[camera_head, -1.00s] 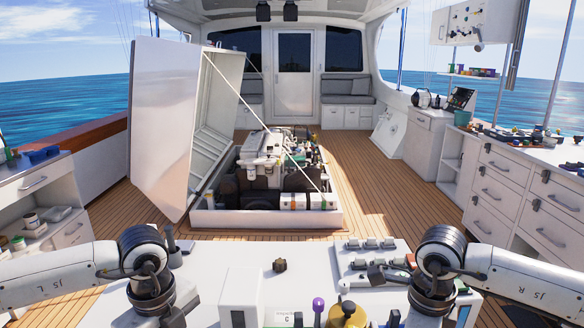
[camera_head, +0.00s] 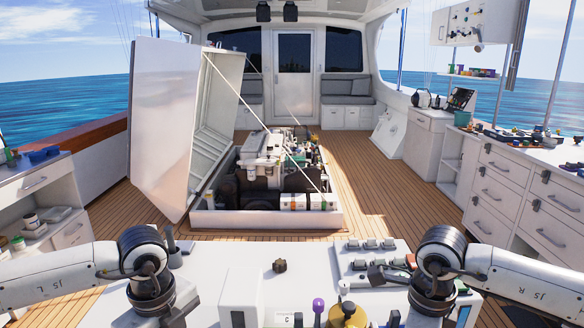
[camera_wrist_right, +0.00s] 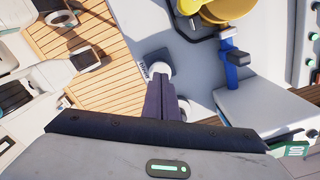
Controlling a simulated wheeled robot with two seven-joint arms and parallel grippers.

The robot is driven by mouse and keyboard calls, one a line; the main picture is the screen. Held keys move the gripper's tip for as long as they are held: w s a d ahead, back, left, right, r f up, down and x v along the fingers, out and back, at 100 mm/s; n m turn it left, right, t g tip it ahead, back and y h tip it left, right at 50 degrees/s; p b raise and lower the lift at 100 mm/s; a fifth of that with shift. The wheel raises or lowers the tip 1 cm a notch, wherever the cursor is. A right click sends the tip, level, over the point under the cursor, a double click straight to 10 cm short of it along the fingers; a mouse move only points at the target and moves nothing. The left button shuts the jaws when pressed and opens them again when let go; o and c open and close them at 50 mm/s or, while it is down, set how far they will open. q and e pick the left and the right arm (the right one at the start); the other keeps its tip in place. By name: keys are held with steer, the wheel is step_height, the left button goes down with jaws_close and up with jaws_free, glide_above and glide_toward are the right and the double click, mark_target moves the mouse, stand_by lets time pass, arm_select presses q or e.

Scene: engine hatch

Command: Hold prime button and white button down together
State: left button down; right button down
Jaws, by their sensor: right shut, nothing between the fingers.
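In the right wrist view, a round white cap with a dark-lettered label that seems to read PRIME (camera_wrist_right: 157,66) stands on the pale console. My right gripper (camera_wrist_right: 160,82) is shut and empty. Its dark fingertips lie over the near edge of this cap; I cannot tell whether they touch it or whether it is pressed. A second white round piece (camera_wrist_right: 186,108) shows just right of the fingers, partly hidden by them; I cannot tell if it is the white button. In the head view both arms reach down past the bottom edge, and neither gripper shows there.
A yellow round part (camera_wrist_right: 228,10) and a blue lever (camera_wrist_right: 235,68) stand right of the fingers. In the head view, the console (camera_head: 215,262) carries a purple knob (camera_head: 318,305) and a switch panel. The open hatch (camera_head: 165,120) and engine (camera_head: 265,150) lie beyond.

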steer(key=shift+f, duration=0.25)
steer(key=shift+f, duration=1.25)
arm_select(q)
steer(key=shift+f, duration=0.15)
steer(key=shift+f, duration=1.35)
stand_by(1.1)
